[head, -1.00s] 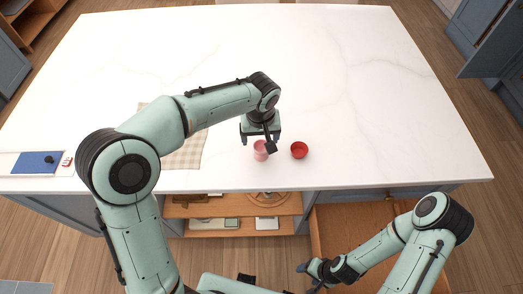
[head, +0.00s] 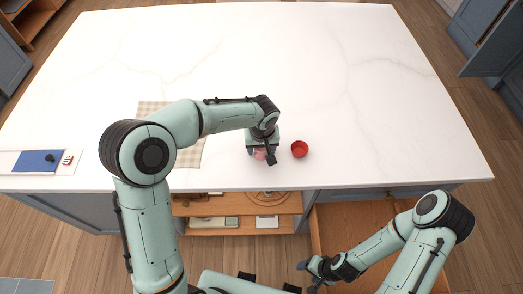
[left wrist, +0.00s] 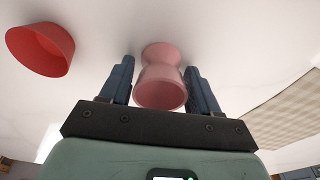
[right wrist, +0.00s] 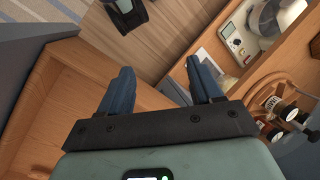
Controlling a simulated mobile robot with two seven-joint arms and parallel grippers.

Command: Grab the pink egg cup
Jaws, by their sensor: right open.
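The pink egg cup (left wrist: 161,80) stands on the white marble counter. In the left wrist view it sits between the two fingers of my left gripper (left wrist: 160,82), with a small gap visible on each side. The left gripper is open around it. In the head view my left gripper (head: 261,154) comes down over the egg cup (head: 260,154) and hides much of it. My right gripper (right wrist: 156,88) is open and empty, low in front of the counter; it also shows in the head view (head: 305,275).
A red cup (head: 299,149) stands just right of the egg cup. A checked cloth (head: 187,153) lies to the left, partly behind my left arm. A blue mat (head: 38,162) is at the far left. An open wooden drawer (right wrist: 50,120) is below my right gripper.

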